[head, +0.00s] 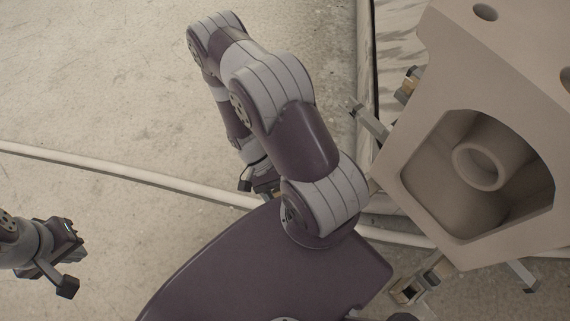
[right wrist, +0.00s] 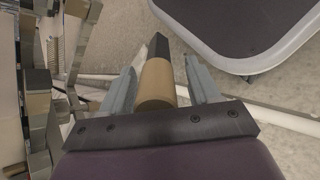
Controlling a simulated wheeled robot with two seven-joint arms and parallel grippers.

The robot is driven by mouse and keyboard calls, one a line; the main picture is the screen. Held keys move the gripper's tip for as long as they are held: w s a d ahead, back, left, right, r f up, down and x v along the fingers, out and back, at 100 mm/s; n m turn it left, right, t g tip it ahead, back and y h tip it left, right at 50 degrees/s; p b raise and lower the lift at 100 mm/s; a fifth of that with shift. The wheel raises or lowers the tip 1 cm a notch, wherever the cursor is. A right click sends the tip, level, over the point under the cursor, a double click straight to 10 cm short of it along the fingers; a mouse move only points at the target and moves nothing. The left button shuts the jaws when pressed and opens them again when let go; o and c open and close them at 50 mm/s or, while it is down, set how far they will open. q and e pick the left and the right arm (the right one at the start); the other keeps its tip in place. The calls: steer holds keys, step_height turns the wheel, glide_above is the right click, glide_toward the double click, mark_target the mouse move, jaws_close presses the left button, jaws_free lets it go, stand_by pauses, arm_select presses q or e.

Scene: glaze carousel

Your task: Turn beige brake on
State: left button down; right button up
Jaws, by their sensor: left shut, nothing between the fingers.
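I see no part that I can name for sure as the beige brake. In the right wrist view a tan cylinder with a dark end (right wrist: 157,82) lies between the fingers of my right gripper (right wrist: 162,75). The fingers stand apart, with a small gap to the cylinder at right. I cannot tell whether this is the brake's handle. In the head view the right gripper (head: 263,186) is small and partly hidden by my arm and body. My left gripper (head: 68,265) is shut and empty over bare floor at the lower left.
A large beige block (head: 425,150) with a recess and a ring inside fills the right of the head view. Metal arms with tan pieces (head: 406,290) stick out beneath it. A pale pipe (head: 120,170) crosses the floor. The floor at upper left is clear.

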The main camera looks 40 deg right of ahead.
steer(key=p+v, duration=0.7)
steer(key=v, duration=0.5)
steer(key=shift+w+r+p, duration=0.2)
steer(key=shift+r+p, duration=0.05)
steer(key=shift+p, duration=0.05)
